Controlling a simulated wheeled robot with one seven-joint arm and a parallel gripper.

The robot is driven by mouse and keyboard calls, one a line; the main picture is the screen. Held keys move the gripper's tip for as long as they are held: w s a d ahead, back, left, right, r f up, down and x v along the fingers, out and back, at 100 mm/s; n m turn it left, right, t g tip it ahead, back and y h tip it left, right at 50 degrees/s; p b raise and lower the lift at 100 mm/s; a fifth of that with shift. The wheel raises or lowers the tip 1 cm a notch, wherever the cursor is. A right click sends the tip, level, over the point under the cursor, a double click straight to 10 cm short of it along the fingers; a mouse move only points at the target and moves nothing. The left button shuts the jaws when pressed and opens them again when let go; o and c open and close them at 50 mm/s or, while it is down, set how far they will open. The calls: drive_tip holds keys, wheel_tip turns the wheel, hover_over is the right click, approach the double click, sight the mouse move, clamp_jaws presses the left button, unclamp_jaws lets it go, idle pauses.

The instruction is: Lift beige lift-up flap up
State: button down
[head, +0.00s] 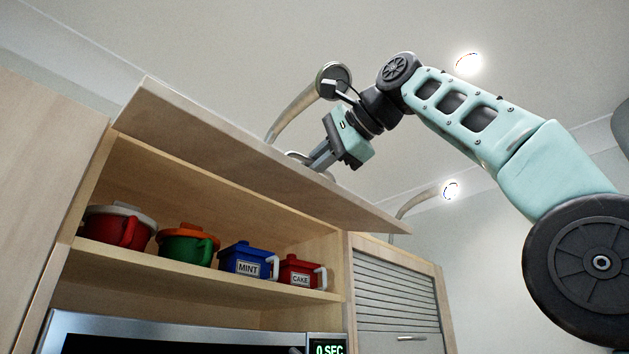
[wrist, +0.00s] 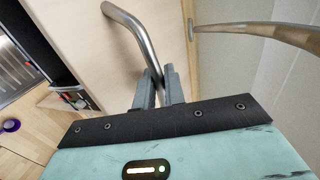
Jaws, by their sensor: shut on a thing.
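The beige lift-up flap (head: 230,140) is a pale wood panel, raised and tilted outward above an open cupboard (head: 190,180). Its front face shows close up in the wrist view (wrist: 100,50). A bent silver bar handle (wrist: 137,38) is fixed on that face. My gripper (head: 312,162) reaches the flap's outer side from the upper right. In the wrist view its fingers (wrist: 158,82) are shut on the handle bar. The flap partly hides the handle and fingertips in the head view.
The cupboard shelf holds red (head: 118,227), green (head: 187,245), blue (head: 248,261) and smaller red (head: 302,272) lidded pots. A microwave (head: 180,335) is below, a slatted roller-shutter unit (head: 400,300) at right. A curved metal bar (head: 300,105) rises behind the flap.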

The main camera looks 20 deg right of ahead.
drive_tip(key=shift+w, duration=0.1)
drive_tip(key=c, duration=1.6)
unclamp_jaws()
drive_tip(key=shift+s+d+r, duration=0.15)
drive_tip(key=shift+s, duration=0.25)
drive_tip(key=f+v, duration=0.1)
drive_tip(key=v, duration=0.6)
drive_tip(key=s+f+b+v, duration=0.1)
drive_tip(key=f+v, duration=0.1)
drive_tip(key=v, duration=0.6)
drive_tip(key=shift+s+d+f, duration=0.2)
drive_tip(key=shift+s, duration=0.05)
